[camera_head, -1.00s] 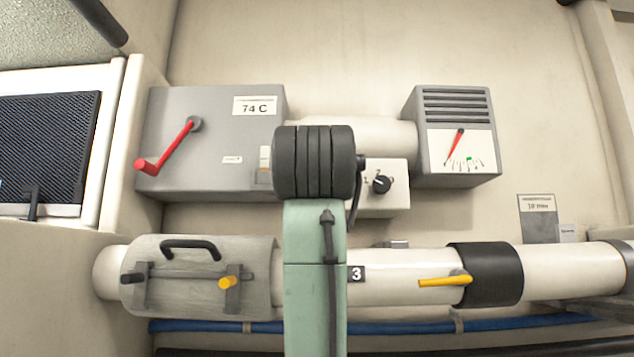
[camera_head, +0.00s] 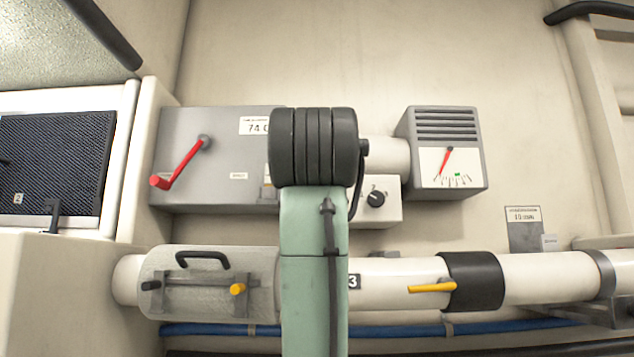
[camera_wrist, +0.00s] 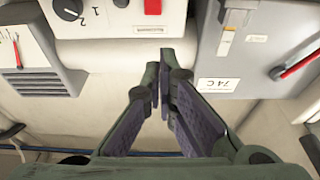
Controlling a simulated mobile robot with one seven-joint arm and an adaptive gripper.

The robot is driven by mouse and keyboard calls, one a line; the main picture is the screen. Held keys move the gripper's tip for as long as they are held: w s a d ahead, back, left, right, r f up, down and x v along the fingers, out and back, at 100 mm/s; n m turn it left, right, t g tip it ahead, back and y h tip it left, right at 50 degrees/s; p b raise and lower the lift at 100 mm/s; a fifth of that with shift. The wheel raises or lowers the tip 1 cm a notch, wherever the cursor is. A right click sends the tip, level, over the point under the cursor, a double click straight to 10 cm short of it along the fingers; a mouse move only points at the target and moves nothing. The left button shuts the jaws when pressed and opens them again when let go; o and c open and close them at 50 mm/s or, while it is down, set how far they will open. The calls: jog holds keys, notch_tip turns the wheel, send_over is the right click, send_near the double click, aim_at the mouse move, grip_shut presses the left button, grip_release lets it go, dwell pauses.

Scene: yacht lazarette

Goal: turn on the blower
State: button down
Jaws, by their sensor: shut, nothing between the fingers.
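A pale control box (camera_head: 390,215) with a black rotary knob (camera_head: 375,198) is on the wall, just right of my arm. In the wrist view the knob (camera_wrist: 68,8) shows upside down beside the marks 1 and 2, with a red switch or block (camera_wrist: 152,5) to its right. My gripper (camera_wrist: 167,68) is shut and empty. In that picture its fingertips are just below the control box's edge; whether they touch it I cannot tell. In the head view my arm hides the gripper and part of the box. Which part is the blower is not labelled legibly.
A grey box (camera_head: 225,190) marked 74 C has a red lever (camera_head: 182,165). A vented gauge box (camera_head: 447,130) is at right. A white pipe (camera_head: 540,278) below carries a yellow lever (camera_head: 432,288) and a clamp cover with a black handle (camera_head: 203,258). A dark mesh panel (camera_head: 60,150) is at far left.

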jog(key=r+b+v, duration=0.1)
jog(key=v, duration=0.4)
jog(key=shift+s+r+b, duration=0.3)
jog(key=shift+s+r, duration=0.05)
jog(key=shift+s, duration=0.2)
